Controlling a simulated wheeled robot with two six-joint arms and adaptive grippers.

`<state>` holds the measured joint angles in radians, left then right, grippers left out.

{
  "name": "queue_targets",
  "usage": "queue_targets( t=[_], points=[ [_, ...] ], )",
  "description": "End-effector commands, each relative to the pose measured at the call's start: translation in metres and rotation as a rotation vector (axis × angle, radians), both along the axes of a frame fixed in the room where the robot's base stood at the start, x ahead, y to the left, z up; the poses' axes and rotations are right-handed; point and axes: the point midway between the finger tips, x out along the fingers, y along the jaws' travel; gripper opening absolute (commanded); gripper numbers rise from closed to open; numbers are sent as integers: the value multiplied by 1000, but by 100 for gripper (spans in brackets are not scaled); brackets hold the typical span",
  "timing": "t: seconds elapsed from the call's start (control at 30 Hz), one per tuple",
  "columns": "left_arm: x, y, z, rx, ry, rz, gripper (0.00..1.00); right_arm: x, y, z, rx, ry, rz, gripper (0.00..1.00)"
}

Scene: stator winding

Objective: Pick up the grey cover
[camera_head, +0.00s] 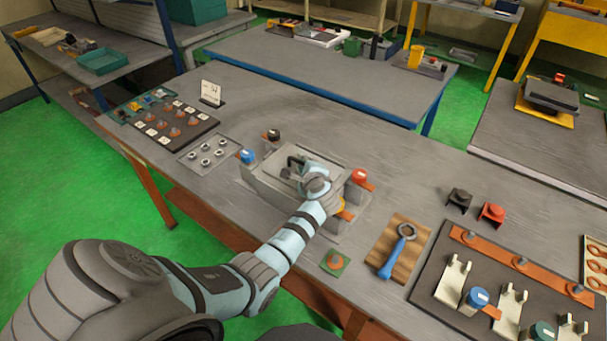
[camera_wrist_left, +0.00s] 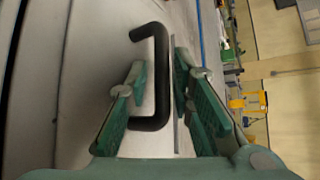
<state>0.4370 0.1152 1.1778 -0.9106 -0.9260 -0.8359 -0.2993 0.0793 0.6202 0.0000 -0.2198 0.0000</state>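The grey cover (camera_head: 268,169) lies on top of a box-like grey housing (camera_head: 282,198) in the middle of the near workbench. A black bent handle (camera_wrist_left: 158,85) stands up from the cover and also shows dark in the head view (camera_head: 290,166). My left gripper (camera_head: 302,172) is over the cover, at the handle. In the left wrist view its green fingers (camera_wrist_left: 158,72) are spread on either side of the handle, with gaps visible. I cannot tell how deep the handle sits between them. My right gripper is not in view.
Blue (camera_head: 246,156) and red (camera_head: 360,175) terminal parts stand close around the housing. A blue wrench (camera_head: 397,252) lies on a wooden board to the right. A dark panel with copper bar (camera_head: 520,262) is at the right edge. A component tray (camera_head: 205,155) lies to the left.

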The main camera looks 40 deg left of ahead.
Motion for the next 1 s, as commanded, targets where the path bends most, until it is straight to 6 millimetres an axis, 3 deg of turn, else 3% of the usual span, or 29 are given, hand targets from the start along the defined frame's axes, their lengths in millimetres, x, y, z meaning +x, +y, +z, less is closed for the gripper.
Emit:
queue_targets(
  t=[0.03, 0.17, 0.7, 0.87, 1.0],
  points=[
    [-1, 1, 2, 1, 0, 2, 20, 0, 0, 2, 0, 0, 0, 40],
    [-2, 2, 2, 1, 0, 3, 0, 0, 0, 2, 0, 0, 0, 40],
    [1, -1, 7, 2, -4, -1, 0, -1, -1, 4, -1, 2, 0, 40],
    [1, 0, 27, 2, -5, 0, 0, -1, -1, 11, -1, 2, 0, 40],
    [1, 0, 64, 2, -8, 0, 0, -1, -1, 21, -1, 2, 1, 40]
  ],
)
